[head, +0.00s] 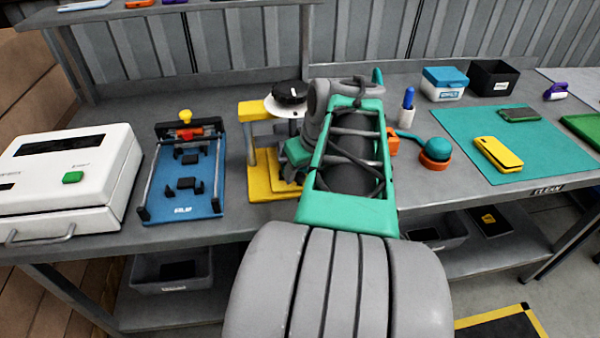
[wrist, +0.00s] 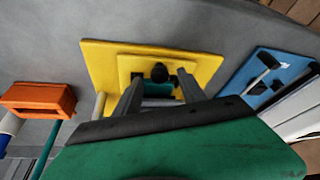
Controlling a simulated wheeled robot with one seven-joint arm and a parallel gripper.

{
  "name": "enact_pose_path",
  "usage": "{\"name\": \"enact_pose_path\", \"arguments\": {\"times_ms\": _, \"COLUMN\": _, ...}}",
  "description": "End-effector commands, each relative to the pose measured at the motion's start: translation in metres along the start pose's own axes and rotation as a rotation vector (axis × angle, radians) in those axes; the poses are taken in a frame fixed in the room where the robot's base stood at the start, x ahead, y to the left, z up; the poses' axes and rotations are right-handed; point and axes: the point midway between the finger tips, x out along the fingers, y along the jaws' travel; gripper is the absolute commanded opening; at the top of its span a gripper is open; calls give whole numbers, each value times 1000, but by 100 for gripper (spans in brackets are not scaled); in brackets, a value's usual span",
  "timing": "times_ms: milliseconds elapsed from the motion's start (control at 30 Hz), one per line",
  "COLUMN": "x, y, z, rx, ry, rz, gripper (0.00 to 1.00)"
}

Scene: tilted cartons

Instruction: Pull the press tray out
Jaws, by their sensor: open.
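The yellow press (head: 254,111) stands mid-bench in the head view, with a black knob and white disc on top. My arm hides its right side. In the wrist view its yellow base (wrist: 95,60) lies flat, with a smaller raised yellow plate on it, seemingly the press tray (wrist: 126,66). A dark round knob (wrist: 160,72) shows at the tray. My gripper (wrist: 158,82) is open, one finger on each side of the knob in the picture. I cannot tell whether either finger touches it. The fingertips are hidden in the head view.
Left of the press are a blue fixture (head: 183,205) and a white machine (head: 70,180). To the right are an orange block (wrist: 40,99), a blue-capped bottle (head: 407,108) and a teal mat (head: 540,165) with phones. Grey bench shows bare around the press base.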

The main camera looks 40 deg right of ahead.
Motion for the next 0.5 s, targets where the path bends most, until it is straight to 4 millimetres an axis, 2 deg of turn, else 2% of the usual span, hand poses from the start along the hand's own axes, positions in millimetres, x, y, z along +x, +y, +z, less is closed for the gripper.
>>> {"name": "enact_pose_path", "arguments": {"times_ms": 100, "x": 9, "y": 0, "z": 0, "rx": 1, "ry": -1, "rz": 1, "gripper": 48}}
{"name": "enact_pose_path", "arguments": {"times_ms": 333, "x": 9, "y": 0, "z": 0, "rx": 1, "ry": 0, "rz": 1, "gripper": 47}}
{"name": "enact_pose_path", "arguments": {"times_ms": 500, "x": 9, "y": 0, "z": 0, "rx": 1, "ry": 0, "rz": 1, "gripper": 33}}
